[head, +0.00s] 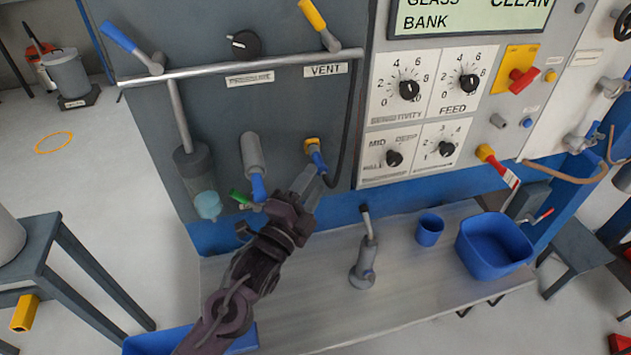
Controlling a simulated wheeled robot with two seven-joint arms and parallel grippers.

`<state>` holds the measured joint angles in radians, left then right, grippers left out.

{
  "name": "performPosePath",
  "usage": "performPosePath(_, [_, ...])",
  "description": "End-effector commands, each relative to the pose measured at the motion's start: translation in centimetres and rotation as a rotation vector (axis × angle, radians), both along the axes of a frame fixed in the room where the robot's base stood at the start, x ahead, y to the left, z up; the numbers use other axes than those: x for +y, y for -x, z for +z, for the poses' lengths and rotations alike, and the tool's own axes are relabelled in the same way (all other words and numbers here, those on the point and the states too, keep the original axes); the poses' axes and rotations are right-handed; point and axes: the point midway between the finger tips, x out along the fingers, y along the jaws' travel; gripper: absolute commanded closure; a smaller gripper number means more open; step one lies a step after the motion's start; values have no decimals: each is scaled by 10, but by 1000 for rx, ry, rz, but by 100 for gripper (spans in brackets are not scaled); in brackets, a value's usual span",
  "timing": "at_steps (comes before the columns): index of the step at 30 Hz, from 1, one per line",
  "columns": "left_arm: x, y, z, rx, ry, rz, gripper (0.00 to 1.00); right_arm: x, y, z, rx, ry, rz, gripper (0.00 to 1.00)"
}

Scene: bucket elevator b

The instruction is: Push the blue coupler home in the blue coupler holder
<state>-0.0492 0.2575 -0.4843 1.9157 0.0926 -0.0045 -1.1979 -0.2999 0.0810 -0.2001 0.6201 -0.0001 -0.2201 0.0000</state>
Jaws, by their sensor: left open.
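A blue coupler (318,160) on the end of a black hose sits at a yellow-collared fitting (311,143) on the grey panel, below the VENT label. The fitting appears to be its holder. How deep the coupler sits in it cannot be told. My left gripper (309,180) is open, reaching up from below with its fingers just under the coupler. Whether the fingers touch the coupler or hose is unclear. My right gripper is not in view.
A grey cylinder with a blue end (258,187) and a green fitting (239,197) lie left of my gripper. The metal bench (310,322) below holds a grey lever device (364,262), a blue cup (429,230) and a blue bin (492,247). A horizontal rail (215,68) crosses above.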

Motion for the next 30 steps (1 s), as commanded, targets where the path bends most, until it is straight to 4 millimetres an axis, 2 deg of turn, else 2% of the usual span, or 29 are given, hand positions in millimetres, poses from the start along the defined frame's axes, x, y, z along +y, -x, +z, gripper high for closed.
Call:
performPosePath(3, [10, 21, -10, 1, -2, 0, 52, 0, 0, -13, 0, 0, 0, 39])
performPosePath(10, [23, 46, -13, 1, 0, 0, 52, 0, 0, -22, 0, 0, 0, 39])
performPosePath(30, [25, 51, -11, -1, 0, 0, 52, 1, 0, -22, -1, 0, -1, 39])
